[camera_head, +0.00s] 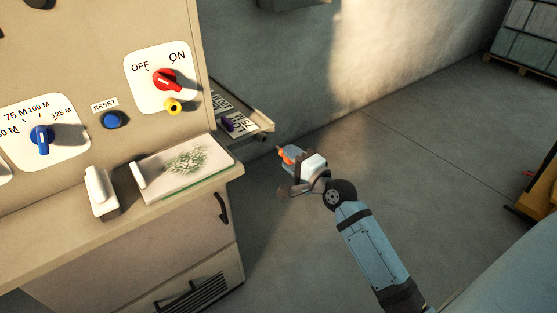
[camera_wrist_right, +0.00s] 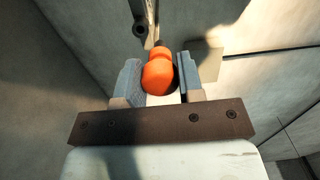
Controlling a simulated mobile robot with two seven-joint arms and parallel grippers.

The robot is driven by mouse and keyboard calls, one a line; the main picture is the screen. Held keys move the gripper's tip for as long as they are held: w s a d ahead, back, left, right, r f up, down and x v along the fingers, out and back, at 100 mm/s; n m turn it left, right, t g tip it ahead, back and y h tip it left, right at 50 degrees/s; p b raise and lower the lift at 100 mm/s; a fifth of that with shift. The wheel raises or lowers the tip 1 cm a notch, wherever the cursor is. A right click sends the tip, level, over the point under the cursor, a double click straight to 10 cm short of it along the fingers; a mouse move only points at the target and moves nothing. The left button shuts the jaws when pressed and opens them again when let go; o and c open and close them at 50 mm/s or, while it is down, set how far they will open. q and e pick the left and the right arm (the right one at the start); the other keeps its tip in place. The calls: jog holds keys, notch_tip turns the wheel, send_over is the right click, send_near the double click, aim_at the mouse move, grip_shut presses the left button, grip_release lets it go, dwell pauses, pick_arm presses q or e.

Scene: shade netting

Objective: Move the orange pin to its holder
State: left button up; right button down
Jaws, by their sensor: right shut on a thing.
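The orange pin (camera_head: 286,154) is between the fingers of my right gripper (camera_head: 290,156), which is shut on it. In the right wrist view the pin (camera_wrist_right: 158,76) shows as a rounded orange body between the two grey finger pads. My right gripper is in free air to the right of the cabinet, just beyond and below a side shelf (camera_head: 262,127). This shelf carries white labels with dark print and a purple piece (camera_head: 228,124). Whether the shelf includes the orange pin's holder I cannot tell. My left gripper is out of view.
The cabinet panel has a red OFF/ON knob (camera_head: 166,80), a yellow piece (camera_head: 173,106) below it, and blue knobs. A shallow tray (camera_head: 214,178) and a white-topped block (camera_head: 98,188) sit on its ledge. Open floor lies to the right, with a wall behind.

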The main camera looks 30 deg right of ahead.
aim_at(287, 160)
jog(key=shift+m+h, duration=0.4)
jog(key=shift+h, duration=0.3)
jog(key=w+f+b, duration=0.1)
jog(key=w+f, duration=0.1)
jog(key=w+d+f+b, duration=0.1)
jog(key=f, duration=0.1)
jog(key=shift+w+d+b, duration=0.2)
jog(key=shift+w+b, duration=0.2)
jog(key=shift+r, duration=0.1)
jog(key=shift+w+a+p, duration=0.15)
jog(key=shift+w+p, duration=0.25)
jog(key=shift+w, duration=1.6)
jog(key=shift+w+p, duration=0.45)
jog(key=shift+w+a+p, duration=0.1)
jog(key=shift+w+p, duration=0.25)
jog(key=shift+w, duration=0.35)
